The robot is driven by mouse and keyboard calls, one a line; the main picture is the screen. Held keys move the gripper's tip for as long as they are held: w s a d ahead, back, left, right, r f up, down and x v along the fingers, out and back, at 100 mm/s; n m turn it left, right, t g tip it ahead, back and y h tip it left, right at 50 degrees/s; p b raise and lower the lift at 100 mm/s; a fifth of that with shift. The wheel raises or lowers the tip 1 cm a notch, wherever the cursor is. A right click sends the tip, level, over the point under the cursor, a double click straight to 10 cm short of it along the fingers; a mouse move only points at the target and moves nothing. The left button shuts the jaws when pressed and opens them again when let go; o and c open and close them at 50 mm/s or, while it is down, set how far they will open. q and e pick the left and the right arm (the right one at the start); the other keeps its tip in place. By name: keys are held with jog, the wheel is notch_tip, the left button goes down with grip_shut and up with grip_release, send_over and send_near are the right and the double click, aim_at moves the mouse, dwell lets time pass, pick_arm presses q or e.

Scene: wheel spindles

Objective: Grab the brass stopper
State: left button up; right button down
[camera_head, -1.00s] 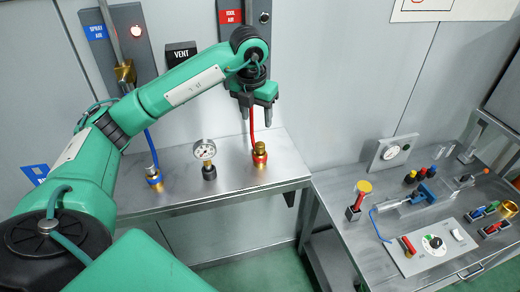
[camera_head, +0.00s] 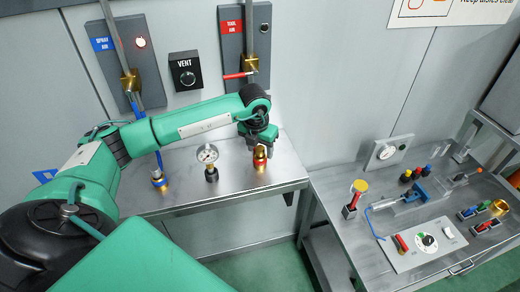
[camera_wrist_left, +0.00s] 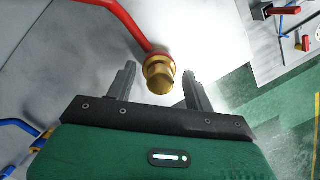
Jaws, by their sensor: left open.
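A brass piece with a red collar (camera_head: 260,165) stands upright near the right end of the metal bench. It may be the brass stopper, but I cannot be sure from its shape alone. My left gripper (camera_head: 260,150) is directly above it, pointing down, and hides part of its top. In the left wrist view the brass piece (camera_wrist_left: 158,74) lies between the two open fingers of my left gripper (camera_wrist_left: 158,69), with a gap on each side. A red hose runs to its collar. My right gripper is not in view.
A pressure gauge (camera_head: 208,154) stands just left on the bench (camera_head: 230,190). A blue-collared brass fitting (camera_head: 159,180) with a blue hose is further left. A lower table (camera_head: 340,228) at the right holds a gold ring (camera_head: 499,208), a control plate (camera_head: 420,244) and small tools.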

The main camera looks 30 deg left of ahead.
pick_arm(q)
jog(key=shift+f, duration=0.1)
jog(key=c, duration=1.1)
